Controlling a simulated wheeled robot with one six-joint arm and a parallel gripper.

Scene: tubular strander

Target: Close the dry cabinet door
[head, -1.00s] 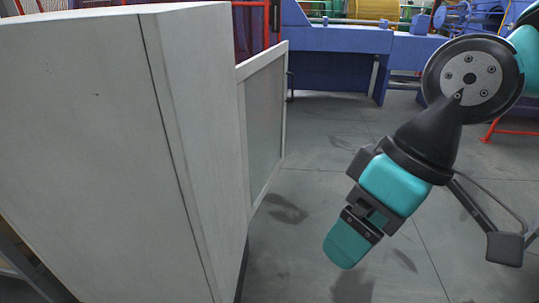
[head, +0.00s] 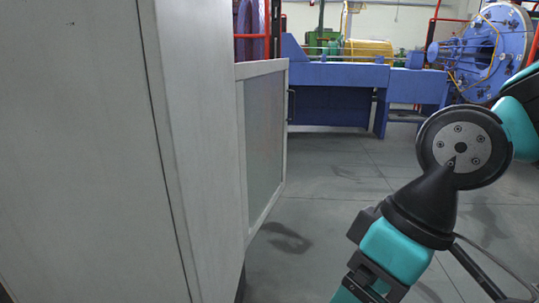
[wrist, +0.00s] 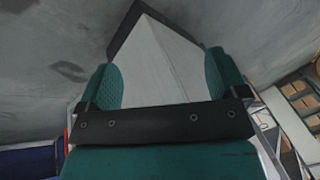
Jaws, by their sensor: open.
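The dry cabinet (head: 85,150) is a tall pale grey box filling the left of the head view. Its door (head: 265,140), a pale frame around a greyish pane, stands open past the cabinet's far edge. A small dark handle (head: 291,105) shows on the door's outer edge. My gripper (wrist: 164,78) has two teal fingers spread apart in the wrist view, with nothing held between them. A pale cornered body with a dark base, probably the cabinet, shows beyond the fingers. In the head view my arm is right of the door, apart from it; the fingertips are below the frame.
Grey concrete floor (head: 330,200) is clear between the door and my arm. A blue machine bed (head: 335,90) with a yellow spool stands at the back, and a large blue wheel (head: 490,50) at the back right. Shelves with boxes (wrist: 300,95) show in the wrist view.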

